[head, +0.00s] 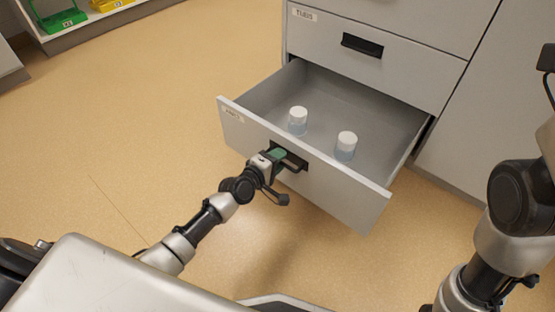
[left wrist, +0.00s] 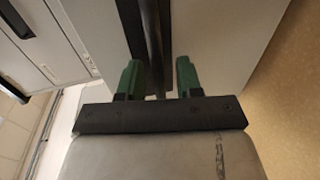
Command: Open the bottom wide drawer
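The bottom wide drawer (head: 335,192) is pulled far out of the grey cabinet. Two clear jars with white lids, one on the left (head: 298,121) and one on the right (head: 346,146), stand upright inside it. My left gripper (head: 279,156) is at the dark handle (head: 294,163) on the drawer front.
The drawer above (head: 400,62), with a dark handle (head: 362,45), is shut. A low shelf (head: 85,32) with a green carrier (head: 62,19) and a yellow one (head: 107,4) stands at the upper left. The floor (head: 130,120) left of the drawer is clear.

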